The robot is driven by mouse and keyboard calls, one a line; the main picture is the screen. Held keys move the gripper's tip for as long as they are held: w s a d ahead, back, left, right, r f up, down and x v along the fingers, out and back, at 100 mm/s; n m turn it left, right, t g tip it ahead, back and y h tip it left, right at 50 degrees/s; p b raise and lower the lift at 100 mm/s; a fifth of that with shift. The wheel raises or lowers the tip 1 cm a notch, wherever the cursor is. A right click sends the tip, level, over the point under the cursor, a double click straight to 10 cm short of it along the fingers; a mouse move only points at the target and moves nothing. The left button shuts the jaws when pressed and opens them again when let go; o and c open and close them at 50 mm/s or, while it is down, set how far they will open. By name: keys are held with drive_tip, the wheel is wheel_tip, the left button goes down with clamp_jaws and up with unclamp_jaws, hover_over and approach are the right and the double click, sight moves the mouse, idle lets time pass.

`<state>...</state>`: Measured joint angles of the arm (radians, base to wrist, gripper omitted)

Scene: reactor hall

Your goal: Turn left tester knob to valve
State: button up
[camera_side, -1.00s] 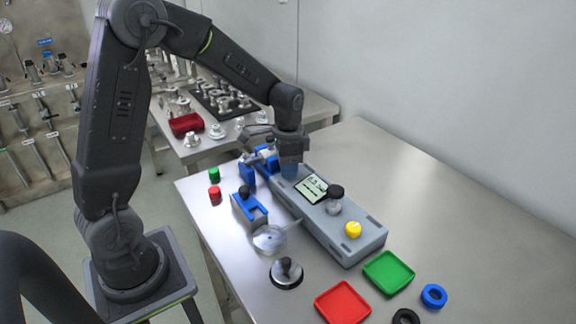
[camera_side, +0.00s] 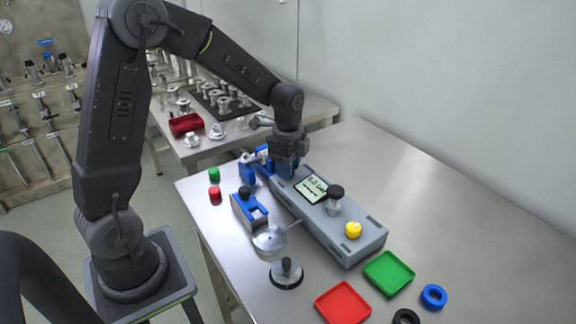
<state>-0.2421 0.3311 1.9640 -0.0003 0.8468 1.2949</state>
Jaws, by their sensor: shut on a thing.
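The grey tester (camera_side: 350,235) lies on the steel table, with a small display (camera_side: 311,189) near its far end. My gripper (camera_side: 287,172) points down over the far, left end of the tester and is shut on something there. The left knob is hidden by the gripper, so its setting cannot be seen. A black-topped knob (camera_side: 335,193) and a yellow button (camera_side: 353,229) stand on the nearer part of the tester, clear of the gripper. A blue fixture (camera_side: 247,173) with a metal part is close to the left of my gripper.
A blue holder (camera_side: 248,211), a metal disc piece (camera_side: 268,239) and a black-knobbed round base (camera_side: 286,273) stand left of the tester. A red tray (camera_side: 342,303), a green tray (camera_side: 388,272) and a blue ring (camera_side: 433,296) lie in front. The table's right side is clear.

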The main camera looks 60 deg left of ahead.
idle(0.4)
drive_tip(key=o, duration=0.9)
wheel_tip(320, 180, up, 14)
drive_tip(key=shift+f, duration=0.1)
drive_tip(key=s+d+n+t, duration=0.2)
drive_tip(key=s+d+n, duration=0.1)
drive_tip(key=s, duration=0.3)
drive_tip(key=s+d+n+t, duration=0.1)
drive_tip(key=s+d+n, duration=0.2)
drive_tip(key=s+n, duration=0.2)
drive_tip(key=s+d+n+t, duration=0.2)
drive_tip(key=s+d+n, duration=0.1)
drive_tip(key=s, duration=0.4)
drive_tip(key=shift+s+d+n+t, duration=0.25)
drive_tip(key=shift+s+n+t, duration=0.05)
drive_tip(key=shift+n, duration=0.2)
